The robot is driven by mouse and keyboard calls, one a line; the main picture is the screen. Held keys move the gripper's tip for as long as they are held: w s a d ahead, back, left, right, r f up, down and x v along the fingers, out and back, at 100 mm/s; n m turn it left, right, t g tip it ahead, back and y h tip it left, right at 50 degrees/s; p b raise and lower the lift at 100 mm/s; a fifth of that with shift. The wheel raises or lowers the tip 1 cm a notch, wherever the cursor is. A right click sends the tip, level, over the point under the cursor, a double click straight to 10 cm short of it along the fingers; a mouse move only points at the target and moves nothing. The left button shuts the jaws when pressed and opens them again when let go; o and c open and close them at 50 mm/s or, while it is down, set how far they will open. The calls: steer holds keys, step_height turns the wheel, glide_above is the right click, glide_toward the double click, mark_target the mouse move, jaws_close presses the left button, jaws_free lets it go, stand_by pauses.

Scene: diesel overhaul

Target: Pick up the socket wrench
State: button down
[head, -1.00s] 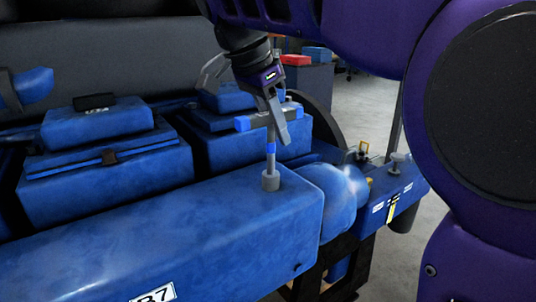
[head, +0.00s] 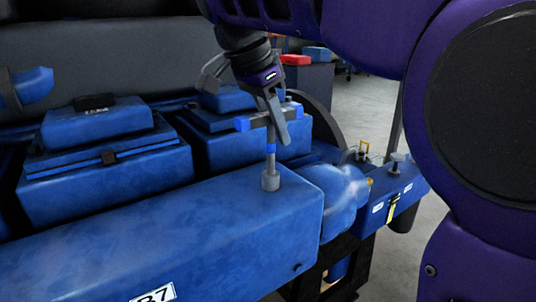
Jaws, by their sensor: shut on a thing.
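The socket wrench (head: 270,160) is a grey T-shaped tool with blue bands at the ends of its crossbar and below it, and a wide grey socket at its foot. It stands upright at the top right end of the long blue engine housing (head: 170,225). The socket's foot appears at the housing's top surface; I cannot tell whether it touches. My gripper (head: 276,118) reaches down from above and is shut on the crossbar of the wrench. The fingers hide part of the crossbar.
Blue engine blocks (head: 105,165) stand behind and left of the housing. A rounded blue pipe (head: 338,195) and a blue box with fittings (head: 395,190) lie to the right. A red item (head: 295,60) sits on a far cabinet. Grey floor shows at the back right.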

step_height(320, 180, up, 10)
steer(key=p, duration=0.3)
stand_by(0.3)
steer(key=c, duration=1.4)
jaws_free()
steer(key=shift+c, duration=0.2)
jaws_close()
